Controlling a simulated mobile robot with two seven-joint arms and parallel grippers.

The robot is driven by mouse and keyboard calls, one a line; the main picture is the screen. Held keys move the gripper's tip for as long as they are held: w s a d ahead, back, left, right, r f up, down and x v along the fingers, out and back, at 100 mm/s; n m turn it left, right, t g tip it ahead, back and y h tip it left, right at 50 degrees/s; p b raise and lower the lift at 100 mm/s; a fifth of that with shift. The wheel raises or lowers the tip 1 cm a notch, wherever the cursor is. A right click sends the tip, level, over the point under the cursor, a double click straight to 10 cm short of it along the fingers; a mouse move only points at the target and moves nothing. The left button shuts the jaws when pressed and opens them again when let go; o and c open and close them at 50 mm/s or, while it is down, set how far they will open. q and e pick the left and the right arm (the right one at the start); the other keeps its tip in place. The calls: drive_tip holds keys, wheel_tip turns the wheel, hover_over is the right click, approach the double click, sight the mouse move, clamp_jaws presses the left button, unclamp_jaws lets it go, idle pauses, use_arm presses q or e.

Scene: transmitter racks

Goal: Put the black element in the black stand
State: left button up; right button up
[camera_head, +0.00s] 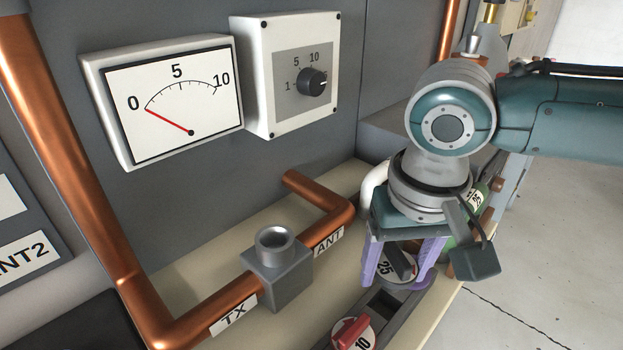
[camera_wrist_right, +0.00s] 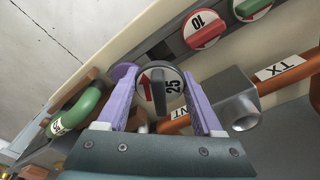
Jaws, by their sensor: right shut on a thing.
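The black element is a round white-faced piece marked 25 with a black handle (camera_head: 401,262). My right gripper (camera_head: 402,268) is shut on it with two purple fingers, one on each side. In the right wrist view, the black element (camera_wrist_right: 158,92) shows face-on between the fingertips (camera_wrist_right: 158,84), with a red arrow on its face. It is over or at the far end of a dark grey stand (camera_head: 366,318), beside a square open slot. I cannot tell whether it sits in the stand or just above it. My left gripper is not in view.
A red-handled element (camera_head: 352,333) marked 10 sits in the stand, and a green one (camera_wrist_right: 249,6) lies beyond it. A grey metal block (camera_head: 279,270) on copper pipe stands left of my gripper.

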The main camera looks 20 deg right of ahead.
sight(395, 273)
drive_tip(key=shift+f+b, duration=0.65)
drive_tip(key=shift+f, duration=0.85)
drive_tip(key=shift+p, duration=0.45)
drive_tip(key=shift+p, duration=0.4)
idle(0.5)
